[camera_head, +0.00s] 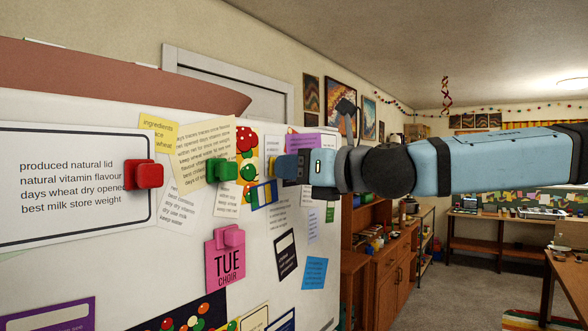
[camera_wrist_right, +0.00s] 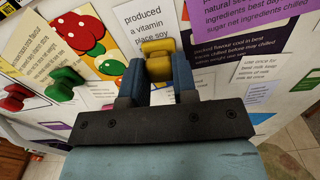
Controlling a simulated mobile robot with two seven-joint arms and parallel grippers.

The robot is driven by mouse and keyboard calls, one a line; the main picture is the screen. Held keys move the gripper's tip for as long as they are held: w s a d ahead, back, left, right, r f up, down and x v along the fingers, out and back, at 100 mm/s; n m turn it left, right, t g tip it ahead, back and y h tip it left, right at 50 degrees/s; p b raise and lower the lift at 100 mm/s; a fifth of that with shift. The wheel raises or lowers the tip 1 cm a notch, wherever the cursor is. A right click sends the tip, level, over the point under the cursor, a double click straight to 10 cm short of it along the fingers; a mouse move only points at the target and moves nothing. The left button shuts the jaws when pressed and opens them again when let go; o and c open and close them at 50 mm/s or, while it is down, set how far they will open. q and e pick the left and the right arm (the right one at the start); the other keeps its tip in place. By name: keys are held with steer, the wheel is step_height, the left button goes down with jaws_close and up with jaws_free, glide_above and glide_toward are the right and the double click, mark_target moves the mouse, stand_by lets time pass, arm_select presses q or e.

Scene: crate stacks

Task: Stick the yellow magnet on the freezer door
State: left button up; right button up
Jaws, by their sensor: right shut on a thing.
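The yellow magnet (camera_wrist_right: 157,58) is a small knob-shaped block, seen in the wrist view between the two blue fingers of my right gripper (camera_wrist_right: 158,76). The fingers are shut on its sides. Behind it is the white freezer door (camera_head: 140,268), covered with papers; a white printed note lies right behind the magnet. I cannot tell whether the magnet touches the door. In the head view my right gripper (camera_head: 284,167) reaches in from the right to the door, and its fingers largely hide the magnet. My left gripper is not in view.
A red magnet (camera_head: 146,174), a green magnet (camera_head: 222,170) and a pink magnet (camera_head: 230,236) hold papers on the door. A large printed sheet (camera_head: 60,215) is at left. A wooden cabinet (camera_head: 388,262) stands beyond the door, with open floor (camera_head: 440,295) to its right.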

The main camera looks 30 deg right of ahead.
stand_by(0.3)
steer(key=o, duration=0.8)
steer(key=shift+o, duration=0.2)
steer(key=p+v, duration=0.3)
steer(key=v, duration=0.4)
stand_by(0.3)
